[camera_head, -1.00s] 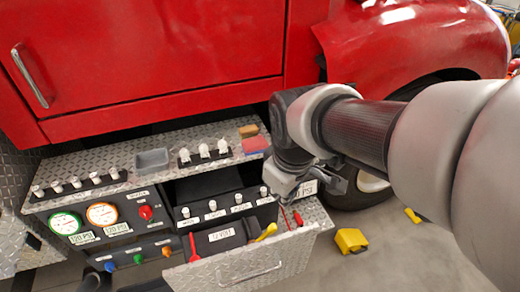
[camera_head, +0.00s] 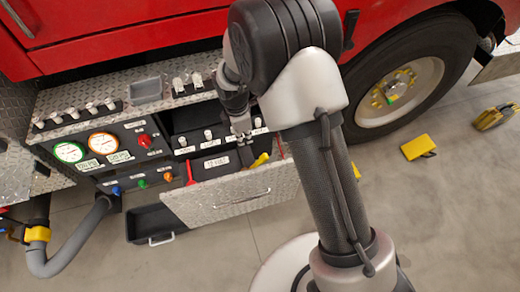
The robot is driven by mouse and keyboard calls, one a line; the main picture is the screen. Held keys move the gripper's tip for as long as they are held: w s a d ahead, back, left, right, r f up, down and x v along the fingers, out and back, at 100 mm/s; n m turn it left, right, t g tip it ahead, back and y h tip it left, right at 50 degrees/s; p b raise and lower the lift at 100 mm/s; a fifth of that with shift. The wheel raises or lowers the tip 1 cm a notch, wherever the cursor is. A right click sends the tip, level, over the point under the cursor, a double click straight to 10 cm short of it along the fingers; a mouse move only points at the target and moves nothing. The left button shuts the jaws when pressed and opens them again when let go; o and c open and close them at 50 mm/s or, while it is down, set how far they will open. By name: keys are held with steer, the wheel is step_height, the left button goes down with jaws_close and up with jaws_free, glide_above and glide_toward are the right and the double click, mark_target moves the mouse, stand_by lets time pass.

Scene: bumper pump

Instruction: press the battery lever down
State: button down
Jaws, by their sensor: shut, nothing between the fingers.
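A row of several white-tipped levers stands at the back of the open drawer (camera_head: 226,189) in the bumper. Levers show at the left (camera_head: 183,141), in the middle (camera_head: 208,134) and at the right (camera_head: 257,122). The small labels under them are too blurred to read, so I cannot tell which is the battery lever. My gripper (camera_head: 246,158) points down at the drawer, at the right part of this row. Its fingers are shut with nothing between them. It partly hides a lever beside it, and I cannot tell whether it touches one.
A red-handled tool (camera_head: 190,172) and a yellow-handled tool (camera_head: 261,160) stick up from the drawer. The gauge panel (camera_head: 103,143) is left of it. A grey hose (camera_head: 75,245) curves at lower left. A yellow chock (camera_head: 418,147) lies on the floor near the wheel (camera_head: 400,90).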

steer(key=shift+a+f, duration=0.1)
steer(key=shift+f, duration=0.15)
steer(key=b, duration=0.3)
glide_toward(264, 156)
steer(key=s+a+f, duration=0.2)
steer(key=a+f, duration=0.3)
steer(key=f, duration=0.1)
steer(key=shift+w+d+f+b, duration=0.25)
steer(key=shift+d+f, duration=0.05)
steer(key=shift+d, duration=0.25)
steer(key=shift+w+d+f+b, duration=0.2)
steer(key=shift+w+d+f, duration=0.15)
steer(key=shift+d, duration=0.25)
steer(key=shift+d+f, duration=0.15)
steer(key=shift+w+d+f, duration=0.15)
steer(key=shift+w+d, duration=0.05)
steer(key=shift+d, duration=0.35)
steer(key=shift+w+d+f, duration=0.1)
steer(key=shift+d+f, duration=0.1)
steer(key=shift+d, duration=0.3)
steer(key=shift+w+d+f, duration=0.1)
steer(key=shift+d+f, duration=0.15)
steer(key=shift+d, duration=0.25)
steer(key=w+d+f+b, duration=0.1)
steer(key=d+f, duration=0.3)
steer(key=f, duration=0.1)
steer(key=shift+w, duration=0.2)
steer(key=shift+d, duration=0.15)
